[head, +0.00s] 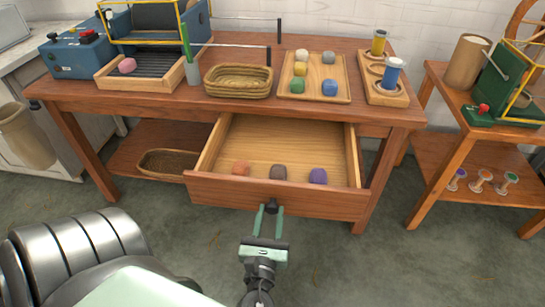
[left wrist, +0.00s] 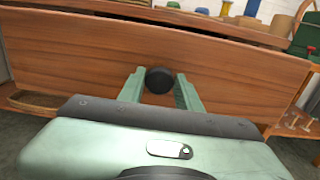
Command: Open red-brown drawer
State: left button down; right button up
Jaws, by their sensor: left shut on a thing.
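The red-brown drawer (head: 235,192) sits under the wooden table and is pulled well out, with its pale inside showing. Inside it lie an orange skein (head: 241,168), a dark grey-brown skein (head: 278,172) and a purple skein (head: 318,176). My left gripper (head: 268,208) is at the middle of the drawer front, shut on the dark round knob. In the left wrist view the black knob (left wrist: 159,80) sits between the two green fingers, and the drawer front (left wrist: 90,60) fills the background. My right gripper is not in view.
The tabletop holds a wicker basket (head: 238,94), a tray of skeins (head: 340,94), a spool rack (head: 391,100) and a blue machine (head: 66,62). Another basket (head: 168,159) is on the lower shelf. A side table (head: 463,158) stands right. The floor before the drawer's right is clear.

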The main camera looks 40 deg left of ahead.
pick_arm(q)
jog(key=shift+s+d, duration=0.25)
jog(key=shift+s, duration=0.25)
jog(key=shift+s+d, duration=0.35)
jog(key=shift+s, duration=0.15)
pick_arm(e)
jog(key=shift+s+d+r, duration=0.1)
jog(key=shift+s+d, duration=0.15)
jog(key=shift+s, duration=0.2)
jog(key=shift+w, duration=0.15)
pick_arm(q)
jog(key=c, duration=1)
grip_release()
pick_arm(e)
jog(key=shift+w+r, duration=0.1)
